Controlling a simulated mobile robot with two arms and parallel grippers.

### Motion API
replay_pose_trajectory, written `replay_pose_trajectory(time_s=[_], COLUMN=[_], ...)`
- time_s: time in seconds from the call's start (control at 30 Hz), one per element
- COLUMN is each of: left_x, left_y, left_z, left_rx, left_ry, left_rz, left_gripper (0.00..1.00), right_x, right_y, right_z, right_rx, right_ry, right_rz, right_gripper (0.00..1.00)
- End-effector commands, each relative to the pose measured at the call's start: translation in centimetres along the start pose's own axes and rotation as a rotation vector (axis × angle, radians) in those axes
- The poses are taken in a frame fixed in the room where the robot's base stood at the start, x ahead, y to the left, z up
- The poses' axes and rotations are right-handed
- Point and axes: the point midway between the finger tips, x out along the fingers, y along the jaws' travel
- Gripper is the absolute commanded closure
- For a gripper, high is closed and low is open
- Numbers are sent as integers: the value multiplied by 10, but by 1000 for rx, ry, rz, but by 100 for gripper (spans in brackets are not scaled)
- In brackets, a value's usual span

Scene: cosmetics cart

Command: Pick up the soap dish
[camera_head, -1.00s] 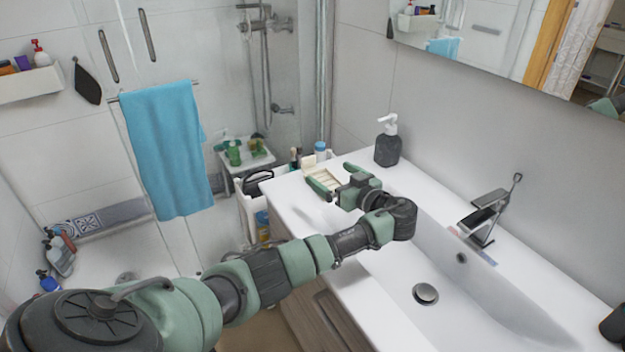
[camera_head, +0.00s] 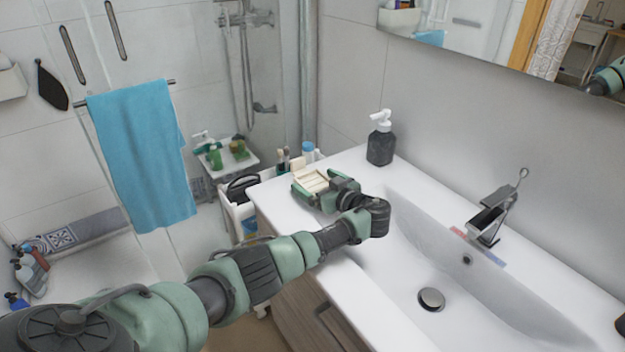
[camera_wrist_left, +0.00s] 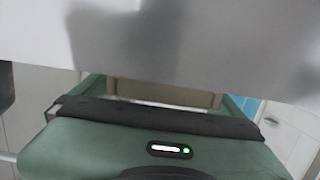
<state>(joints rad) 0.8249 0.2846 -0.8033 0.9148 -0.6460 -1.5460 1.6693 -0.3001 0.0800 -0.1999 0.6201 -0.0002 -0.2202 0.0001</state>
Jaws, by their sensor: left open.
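The soap dish (camera_head: 314,181) is a cream, slatted, rectangular piece lying on the white counter at the sink's far left corner. My left gripper (camera_head: 311,177) is open and low over the counter, with its green fingers on either side of the dish. In the left wrist view, a beige part of the dish (camera_wrist_left: 165,95) shows between the fingers. Whether the fingers touch it cannot be told.
A dark soap dispenser (camera_head: 381,145) stands behind the dish by the wall. The basin with its faucet (camera_head: 490,218) lies to the right. A cart (camera_head: 240,205) with bottles stands beyond the counter's left edge. A blue towel (camera_head: 140,155) hangs at left.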

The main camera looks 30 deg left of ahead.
Motion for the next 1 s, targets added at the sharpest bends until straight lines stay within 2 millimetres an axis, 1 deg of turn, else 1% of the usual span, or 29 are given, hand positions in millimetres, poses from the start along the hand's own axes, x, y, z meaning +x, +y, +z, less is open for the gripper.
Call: replay_pose_trajectory(time_s=[0.07,0.27,0.3,0.37,0.4,0.47,0.5,0.83,0.93,1.0], left_x=[3,4,4,3,3,3,3,3,2,0], left_y=[0,0,0,0,0,0,0,0,0,1], left_z=[0,1,1,1,1,1,1,-2,-8,-17], left_rx=[-1,-1,0,0,0,0,0,-1,-2,-4], left_ry=[0,-1,-1,-1,-1,-1,-1,0,0,0], left_rz=[0,0,0,0,0,0,0,1,1,2], left_gripper=[0,0,11,28,39,56,67,68,68,68], right_x=[0,0,0,0,0,0,0,0,0,0], right_y=[0,0,0,0,0,0,0,0,0,0], right_z=[0,0,0,0,0,0,0,0,0,0], right_rx=[0,0,0,0,0,0,0,0,0,0], right_ry=[0,0,0,0,0,0,0,0,0,0], right_rz=[0,0,0,0,0,0,0,0,0,0], right_gripper=[28,28,28,28,28,28,28,28,28,28])
